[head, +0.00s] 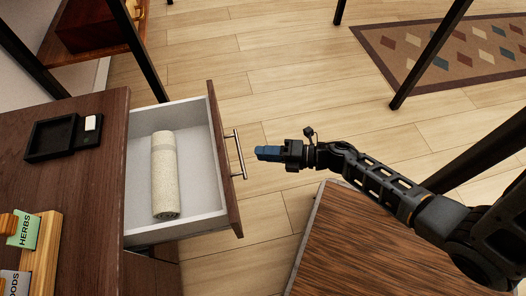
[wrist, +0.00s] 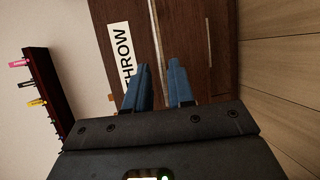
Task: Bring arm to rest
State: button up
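My gripper (head: 258,153) with blue fingers is held in the air to the right of the open drawer (head: 198,112), just beyond its bar handle (head: 236,155). It does not appear to touch the handle. In the wrist view the two blue fingers of my gripper (wrist: 159,64) are a little apart with nothing between them. My arm reaches in from the lower right, bent at the wrist.
A rolled beige towel (head: 165,175) lies in the drawer. A black tray (head: 53,138) and labelled cards (head: 22,230) are on the dark cabinet top. A wooden surface (head: 370,245) lies below my arm.

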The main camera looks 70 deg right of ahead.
dwell(0.3)
jog(key=s+a+r+m+h, duration=0.1)
jog(key=s+a+r+m, duration=0.4)
jog(key=r+m, duration=0.3)
jog(key=s+a+r+m+h, duration=0.1)
jog(key=s+a+r+m, duration=0.5)
jog(key=r, duration=0.4)
jog(key=s+a+r+m+h, duration=0.2)
jog(key=s+a+r+m, duration=0.25)
jog(key=r+m, duration=0.4)
notch_tip(320, 180, up, 24)
jog(key=w+p, duration=0.1)
jog(key=p, duration=2.2)
jog(key=shift+n+g+p, duration=0.3)
jog(key=shift+n+g, duration=0.1)
jog(key=shift+n, duration=0.05)
jog(key=shift+f, duration=0.1)
